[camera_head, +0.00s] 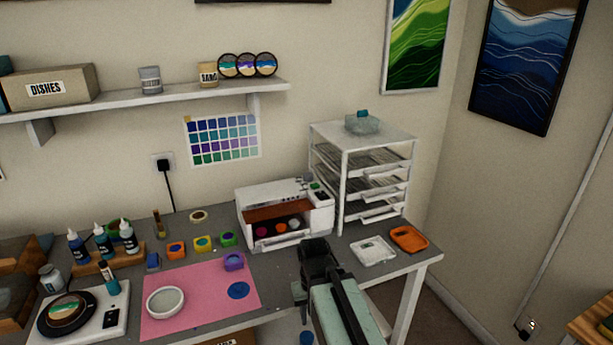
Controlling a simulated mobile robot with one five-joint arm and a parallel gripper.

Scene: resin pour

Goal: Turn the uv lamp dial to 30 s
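The UV lamp (316,216) is a white box at the back of the worktable, with an open front and a brown-orange inside. A few small coloured round pieces sit in it. A control panel with small dark and green parts is at its top right; the dial and its setting are too small to read. My gripper (318,246) is dark and stands just in front of the lamp's lower right side in the picture. Its fingers are seen from behind, so their gap is hidden. I cannot tell whether it touches the lamp.
A white drawer rack (345,190) stands right of the lamp. A white tray (373,251) and an orange tray (409,238) lie near the table's right end. A pink mat (205,275) with a white round dish (165,302) lies to the left, with bottles and small coloured pots behind.

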